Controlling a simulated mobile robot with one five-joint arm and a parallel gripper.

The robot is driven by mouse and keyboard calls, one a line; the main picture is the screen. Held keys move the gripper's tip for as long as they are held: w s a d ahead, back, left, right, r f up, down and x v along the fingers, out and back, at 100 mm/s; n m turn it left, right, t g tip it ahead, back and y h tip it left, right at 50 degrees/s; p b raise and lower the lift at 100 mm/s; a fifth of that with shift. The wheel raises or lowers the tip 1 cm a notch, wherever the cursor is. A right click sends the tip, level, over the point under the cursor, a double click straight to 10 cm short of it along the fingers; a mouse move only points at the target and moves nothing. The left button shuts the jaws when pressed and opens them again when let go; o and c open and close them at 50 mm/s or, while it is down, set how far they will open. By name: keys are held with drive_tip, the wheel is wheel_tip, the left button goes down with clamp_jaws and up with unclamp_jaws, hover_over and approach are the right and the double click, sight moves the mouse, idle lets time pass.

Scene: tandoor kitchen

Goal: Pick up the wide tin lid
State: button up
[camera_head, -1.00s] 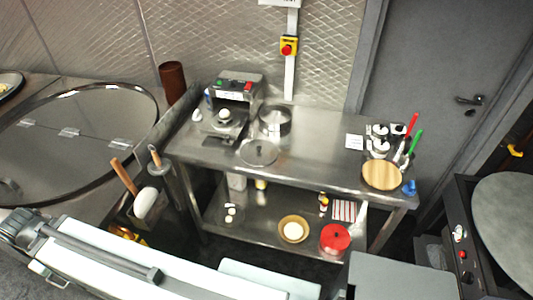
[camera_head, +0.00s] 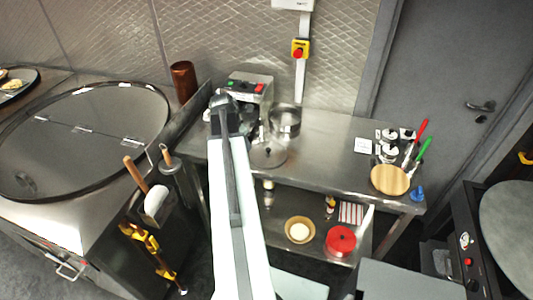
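The wide tin lid (camera_head: 275,159) is a flat, round, grey metal disc with a small dark knob. It lies on the steel table top (camera_head: 330,150), near its front edge, in front of a round metal pan (camera_head: 285,121). My pale arm rises from the bottom of the head view and ends in a dark joint over the left part of the table. The arm passes just left of the lid, close to its left edge in the picture. My gripper is not visible, so its opening and its distance from the lid cannot be seen.
A machine with coloured buttons (camera_head: 255,88) stands behind my arm. A wooden round board (camera_head: 389,179), jars and red- and green-handled tools stand at the table's right. The middle of the table top is clear. A tandoor cover (camera_head: 80,140) lies left; the lower shelf holds a red pot (camera_head: 340,241).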

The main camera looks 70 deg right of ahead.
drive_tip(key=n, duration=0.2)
approach(268, 149)
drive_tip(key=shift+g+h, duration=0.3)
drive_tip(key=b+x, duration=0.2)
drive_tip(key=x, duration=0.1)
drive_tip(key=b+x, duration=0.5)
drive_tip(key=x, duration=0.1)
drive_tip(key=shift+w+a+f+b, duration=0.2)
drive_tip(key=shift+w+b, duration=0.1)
drive_tip(key=shift+b, duration=0.05)
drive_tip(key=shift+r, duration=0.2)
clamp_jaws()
